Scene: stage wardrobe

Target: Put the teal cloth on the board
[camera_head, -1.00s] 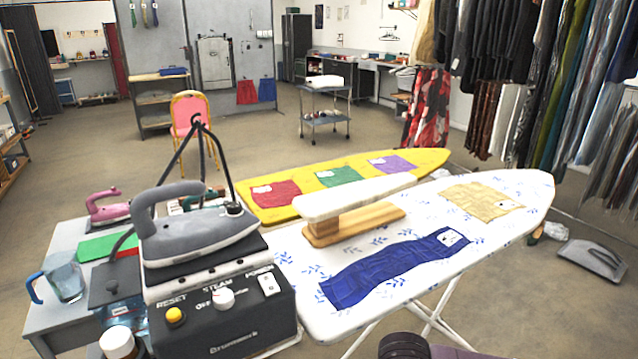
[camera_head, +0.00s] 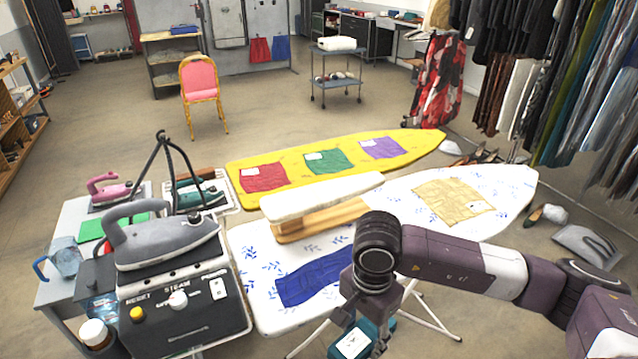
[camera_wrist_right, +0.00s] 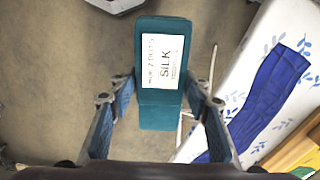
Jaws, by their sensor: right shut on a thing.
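The teal cloth (camera_wrist_right: 150,110), folded into a thick block with a white label reading "SILK", is held in my right gripper (camera_wrist_right: 160,98). In the head view the cloth (camera_head: 352,343) shows at the bottom, with my right gripper (camera_head: 366,328) above it, beside the near edge of the white ironing board with blue leaves (camera_head: 405,200). The wrist view shows floor beneath the cloth and the board to its right. A blue cloth (camera_head: 308,280) and a tan cloth (camera_head: 453,201) lie on this board. My left gripper is out of view.
A yellow board (camera_head: 405,150) behind carries red, green and purple cloths. A padded sleeve board (camera_head: 320,196) stands on the white board. A steam station with a grey iron (camera_head: 165,240) is at the left. Hanging clothes (camera_head: 560,90) line the right.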

